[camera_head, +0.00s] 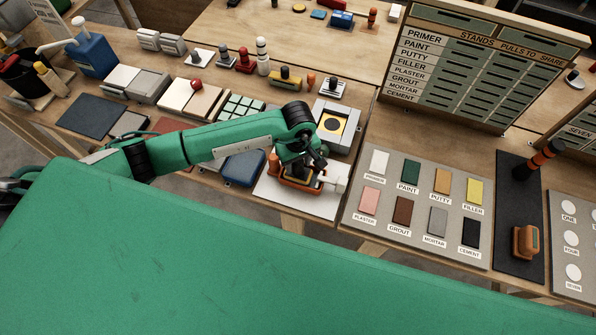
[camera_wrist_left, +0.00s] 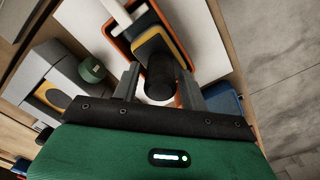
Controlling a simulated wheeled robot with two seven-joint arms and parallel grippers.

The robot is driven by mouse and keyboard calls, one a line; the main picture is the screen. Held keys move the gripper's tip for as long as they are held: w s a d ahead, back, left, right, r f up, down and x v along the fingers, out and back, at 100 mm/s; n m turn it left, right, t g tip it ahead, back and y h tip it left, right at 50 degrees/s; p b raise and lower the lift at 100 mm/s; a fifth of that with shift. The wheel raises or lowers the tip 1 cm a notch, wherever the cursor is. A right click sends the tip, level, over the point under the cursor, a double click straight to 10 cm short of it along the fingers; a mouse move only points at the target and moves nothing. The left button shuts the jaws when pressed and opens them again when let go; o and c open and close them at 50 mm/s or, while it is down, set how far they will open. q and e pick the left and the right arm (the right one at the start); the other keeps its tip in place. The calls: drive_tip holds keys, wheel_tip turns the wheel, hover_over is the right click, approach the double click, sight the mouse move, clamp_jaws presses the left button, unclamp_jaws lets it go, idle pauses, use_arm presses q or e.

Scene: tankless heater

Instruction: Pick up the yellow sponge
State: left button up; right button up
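My left gripper (camera_head: 304,166) is over the orange-rimmed tray (camera_head: 292,184) on a white board and largely hides what lies there. In the left wrist view the gripper (camera_wrist_left: 160,88) has its fingers apart. A black rounded piece (camera_wrist_left: 160,72) shows between them, with gaps at its sides. Just beyond it, a block with yellow edges and a dark face (camera_wrist_left: 150,40) lies in the tray. It may be the yellow sponge, but I cannot tell for sure. No contact with the fingers shows. My right gripper is in neither view.
A white handle (camera_head: 333,182) sticks out at the tray's right. A grey device with a yellow square (camera_head: 334,126) stands behind. A sample board (camera_head: 412,222) with several coloured tiles, one yellow, lies to the right. Several blocks and tools crowd the bench at left.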

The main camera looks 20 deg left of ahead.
use_arm(q)
clamp_jaws()
drive_tip(key=shift+r, duration=0.1)
wheel_tip(320, 180, up, 20)
drive_tip(key=b, duration=0.6)
drive_tip(key=shift+b, duration=0.35)
